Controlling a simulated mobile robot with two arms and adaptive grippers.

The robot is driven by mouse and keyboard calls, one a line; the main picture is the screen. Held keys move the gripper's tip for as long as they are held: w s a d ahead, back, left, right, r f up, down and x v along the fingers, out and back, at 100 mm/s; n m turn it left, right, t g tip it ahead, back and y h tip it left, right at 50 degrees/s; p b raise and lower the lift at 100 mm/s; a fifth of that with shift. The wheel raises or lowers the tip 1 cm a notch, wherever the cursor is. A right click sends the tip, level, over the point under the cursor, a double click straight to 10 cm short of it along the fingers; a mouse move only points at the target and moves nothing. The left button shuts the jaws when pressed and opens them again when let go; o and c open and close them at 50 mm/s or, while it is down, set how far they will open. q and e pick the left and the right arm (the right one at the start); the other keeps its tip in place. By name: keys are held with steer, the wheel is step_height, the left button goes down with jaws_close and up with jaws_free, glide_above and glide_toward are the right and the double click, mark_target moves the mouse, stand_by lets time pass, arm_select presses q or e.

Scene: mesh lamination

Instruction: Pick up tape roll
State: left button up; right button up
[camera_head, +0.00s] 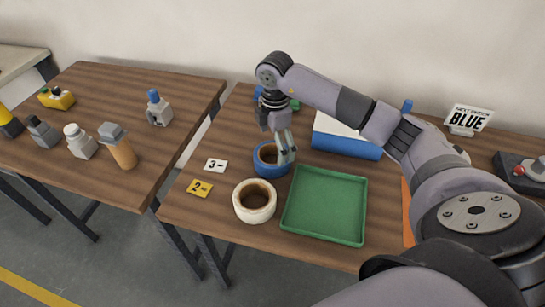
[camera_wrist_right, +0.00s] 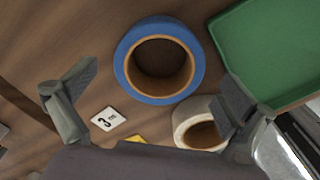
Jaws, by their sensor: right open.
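A blue tape roll (camera_head: 262,168) lies flat on the right table, left of the green tray's upper left corner. A white tape roll (camera_head: 254,216) lies flat in front of it. My right gripper (camera_head: 284,150) is open and empty, over the right side of the blue roll in the head view. In the right wrist view the blue roll (camera_wrist_right: 126,66) lies ahead of my open right fingers (camera_wrist_right: 155,92), apart from them. The white roll (camera_wrist_right: 184,116) shows there partly behind the right-hand finger. My left gripper is not in view.
A green tray (camera_head: 325,205) lies right of the rolls. Cards marked 3 (camera_head: 215,166) and 2 (camera_head: 200,188) lie to their left. A blue box (camera_head: 345,142) and a "BLUE" sign (camera_head: 468,120) stand behind. The left table (camera_head: 140,88) holds several bottles and small parts.

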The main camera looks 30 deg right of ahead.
mark_target(274, 163)
step_height(274, 163, down, 5)
steer(key=shift+p, duration=0.7)
steer(key=shift+c, duration=0.5)
steer(key=c, duration=0.9)
steer(key=shift+r, duration=0.1)
